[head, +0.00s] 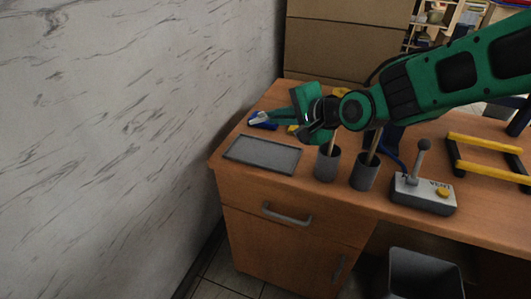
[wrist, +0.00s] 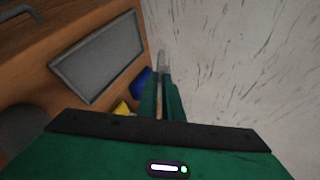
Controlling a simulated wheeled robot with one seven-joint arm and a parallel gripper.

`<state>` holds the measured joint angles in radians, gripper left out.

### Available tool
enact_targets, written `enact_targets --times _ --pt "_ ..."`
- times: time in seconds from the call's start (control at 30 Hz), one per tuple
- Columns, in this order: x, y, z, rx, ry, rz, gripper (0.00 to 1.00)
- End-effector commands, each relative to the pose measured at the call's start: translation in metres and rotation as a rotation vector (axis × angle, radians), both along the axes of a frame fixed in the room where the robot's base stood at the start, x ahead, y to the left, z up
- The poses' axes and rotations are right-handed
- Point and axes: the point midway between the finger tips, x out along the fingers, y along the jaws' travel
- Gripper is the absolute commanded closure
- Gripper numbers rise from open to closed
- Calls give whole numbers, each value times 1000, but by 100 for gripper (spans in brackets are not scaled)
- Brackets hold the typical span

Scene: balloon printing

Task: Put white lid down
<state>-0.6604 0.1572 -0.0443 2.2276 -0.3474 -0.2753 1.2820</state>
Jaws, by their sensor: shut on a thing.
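My gripper (head: 274,118) reaches left over the far left part of the desk, its fingers nearly together. In the wrist view the green fingers (wrist: 163,88) are closed around a small pale grey-white piece (wrist: 162,60), which looks like the white lid. In the head view this pale piece (head: 262,116) shows at the fingertips, above or against a blue object (head: 263,125). The blue object also shows beside the fingers in the wrist view (wrist: 141,82). I cannot tell whether lid and blue object touch.
A grey tray (head: 262,154) lies at the desk's front left corner. Two dark cups (head: 327,163) (head: 365,172) with sticks and a joystick box (head: 424,194) stand to its right. A yellow object (head: 293,129) lies near my gripper. A marbled wall (head: 120,130) borders the left.

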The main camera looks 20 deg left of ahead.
Motion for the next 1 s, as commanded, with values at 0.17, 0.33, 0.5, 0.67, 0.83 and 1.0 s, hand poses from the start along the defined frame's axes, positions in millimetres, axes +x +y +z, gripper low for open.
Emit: enact_targets --times 0.17,0.33,0.5,0.67,0.83,1.0 --pt "-1 1 -5 0 0 2 100" --pt "-1 1 -22 -2 2 2 100" --pt "-1 2 -44 -2 3 3 100" --pt "-1 1 -64 -3 2 2 100" --pt "0 1 -83 -1 2 0 100" --pt "-1 1 -95 0 0 2 100"
